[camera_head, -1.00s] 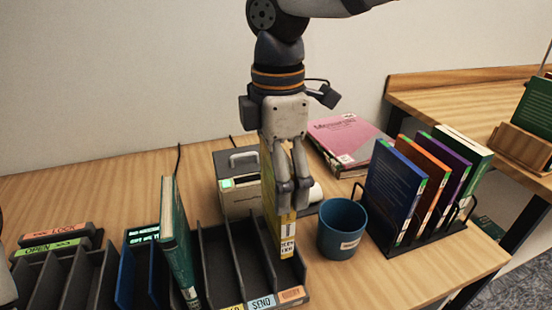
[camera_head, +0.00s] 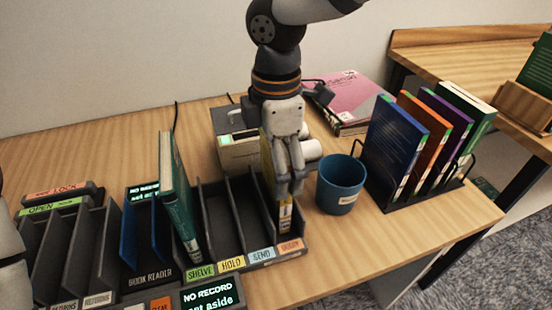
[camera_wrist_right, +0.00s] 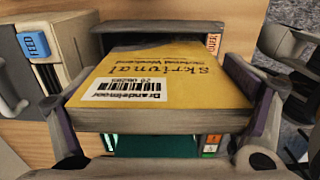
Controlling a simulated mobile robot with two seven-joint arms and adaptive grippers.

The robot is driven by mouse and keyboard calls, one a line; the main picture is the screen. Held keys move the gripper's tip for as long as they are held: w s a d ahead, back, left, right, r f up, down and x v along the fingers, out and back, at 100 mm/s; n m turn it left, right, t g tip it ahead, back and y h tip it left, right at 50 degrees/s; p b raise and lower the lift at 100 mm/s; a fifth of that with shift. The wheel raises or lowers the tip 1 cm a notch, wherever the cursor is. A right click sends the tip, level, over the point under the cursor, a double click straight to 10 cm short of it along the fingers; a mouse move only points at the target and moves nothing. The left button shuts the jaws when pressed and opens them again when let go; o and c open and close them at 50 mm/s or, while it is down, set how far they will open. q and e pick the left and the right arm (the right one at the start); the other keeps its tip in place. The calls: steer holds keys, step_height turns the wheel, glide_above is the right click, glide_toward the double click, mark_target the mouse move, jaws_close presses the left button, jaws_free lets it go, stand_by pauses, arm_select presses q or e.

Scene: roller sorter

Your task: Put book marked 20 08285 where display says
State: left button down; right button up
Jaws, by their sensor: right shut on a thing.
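The yellow book (camera_wrist_right: 170,75) is in my right gripper (camera_head: 291,190), which is shut on it. The book's printed label and barcode show in the right wrist view; the number appears to start with 20. In the head view the book's lower spine (camera_head: 285,217) stands upright in the rightmost slot of the sorter, behind an orange label (camera_head: 290,246). The other sorter labels are SHELVE (camera_head: 201,272), HOLD (camera_head: 232,263) and SEND (camera_head: 261,254). The front display (camera_head: 209,298) reads "NO RECORD set aside".
A green book (camera_head: 178,205) stands tilted near the book reader (camera_head: 150,276). A blue mug (camera_head: 340,186) is just right of the sorter. A rack (camera_head: 398,207) of upright books stands farther right. A pink book (camera_head: 348,98) lies behind. The HOLD and SEND slots look empty.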

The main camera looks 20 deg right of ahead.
steer(key=shift+f, duration=0.55)
steer(key=o, duration=1)
steer(key=shift+o, duration=0.2)
steer(key=shift+r, duration=0.1)
step_height(320, 180, up, 12)
steer(key=shift+f, duration=0.1)
